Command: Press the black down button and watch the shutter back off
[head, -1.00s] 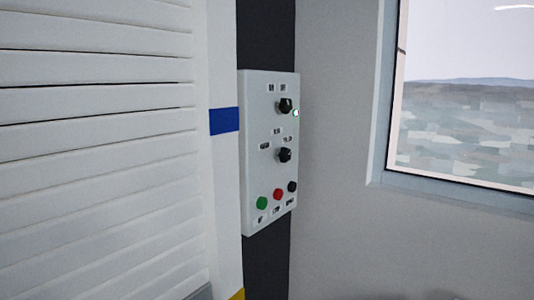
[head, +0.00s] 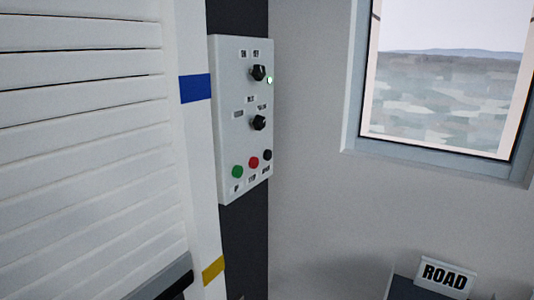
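The black down button (head: 267,155) is the rightmost of the row of buttons low on a pale control panel (head: 229,125). A red button (head: 253,162) and a green button (head: 237,172) sit to its left. Two black rotary knobs are above, the upper knob (head: 258,73) and the lower knob (head: 258,122), with a small lit lamp (head: 270,80) beside the upper one. The white slatted shutter (head: 85,165) fills the left side, and its dark bottom edge (head: 165,280) shows low in the view. Neither gripper is in view.
A white post (head: 195,140) with blue and yellow bands stands between shutter and panel. A window (head: 445,85) is in the wall at upper right. A sign reading ROAD (head: 446,276) stands on a dark surface at lower right.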

